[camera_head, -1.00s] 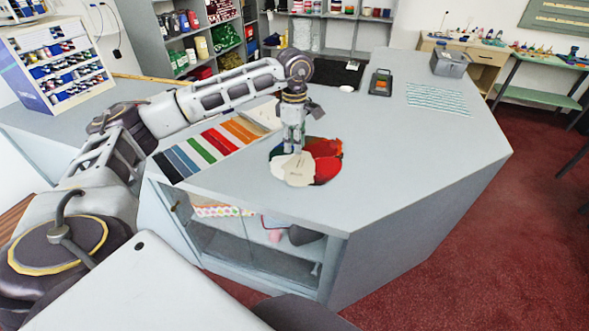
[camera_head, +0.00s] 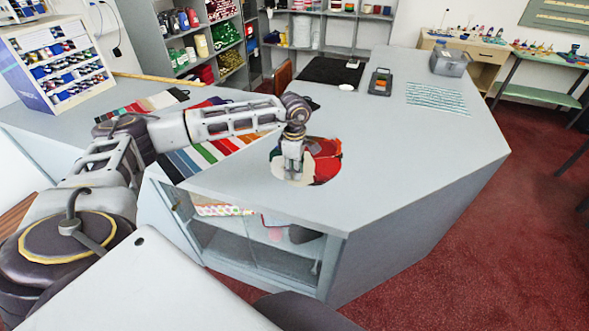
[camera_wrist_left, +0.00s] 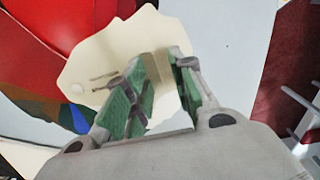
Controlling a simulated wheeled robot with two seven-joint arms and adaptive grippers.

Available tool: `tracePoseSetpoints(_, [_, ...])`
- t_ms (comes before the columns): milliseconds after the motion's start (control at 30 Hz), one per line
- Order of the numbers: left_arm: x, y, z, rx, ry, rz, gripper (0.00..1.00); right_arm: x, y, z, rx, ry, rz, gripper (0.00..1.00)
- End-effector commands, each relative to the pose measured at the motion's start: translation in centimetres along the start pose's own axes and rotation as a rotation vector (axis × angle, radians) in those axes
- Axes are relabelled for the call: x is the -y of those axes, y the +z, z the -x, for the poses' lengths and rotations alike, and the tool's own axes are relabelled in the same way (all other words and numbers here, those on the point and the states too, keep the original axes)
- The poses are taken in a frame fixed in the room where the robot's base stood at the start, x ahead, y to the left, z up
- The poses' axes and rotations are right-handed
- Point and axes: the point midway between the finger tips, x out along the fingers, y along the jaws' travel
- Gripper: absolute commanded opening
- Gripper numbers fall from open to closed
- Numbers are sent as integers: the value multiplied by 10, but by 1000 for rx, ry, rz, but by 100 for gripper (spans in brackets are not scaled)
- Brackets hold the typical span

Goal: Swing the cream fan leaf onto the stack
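The fan (camera_head: 328,170) lies spread on the counter, with red, green and blue leaves showing. The cream leaf (camera_wrist_left: 110,55) has a wavy edge and a small slot, and partly covers the red leaves (camera_wrist_left: 50,20) in the wrist view. The left gripper's green-padded fingers (camera_wrist_left: 160,85) are apart with a clear gap, low over the fan's near-left side. The leaf shows beyond them; whether they touch it I cannot tell. My right gripper is not in view.
Striped swatches (camera_head: 205,153) lie left on the counter (camera_head: 400,150). A small dark device (camera_head: 380,82), a grey bin (camera_head: 449,62) and a striped sheet (camera_head: 437,97) stand or lie farther back. The counter's right side is clear.

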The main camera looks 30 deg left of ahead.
Motion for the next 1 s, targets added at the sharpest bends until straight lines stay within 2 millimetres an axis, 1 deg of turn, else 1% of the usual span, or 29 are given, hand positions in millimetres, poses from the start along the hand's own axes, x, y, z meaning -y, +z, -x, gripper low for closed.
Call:
tracePoseSetpoints(267, [0, 0, -2, 0, -1, 0, 25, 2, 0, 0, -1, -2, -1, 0])
tracePoseSetpoints(300, [0, 0, -2, 0, -1, 0, 24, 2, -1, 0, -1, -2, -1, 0])
tracePoseSetpoints(400, [0, 0, -2, 0, -1, 0, 11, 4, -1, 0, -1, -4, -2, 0])
tracePoseSetpoints(500, [0, 0, -1, 0, -1, 0, 0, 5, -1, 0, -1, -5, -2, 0])
tracePoseSetpoints(1000, [0, 1, -1, 0, 0, 6, 0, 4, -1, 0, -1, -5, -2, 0])
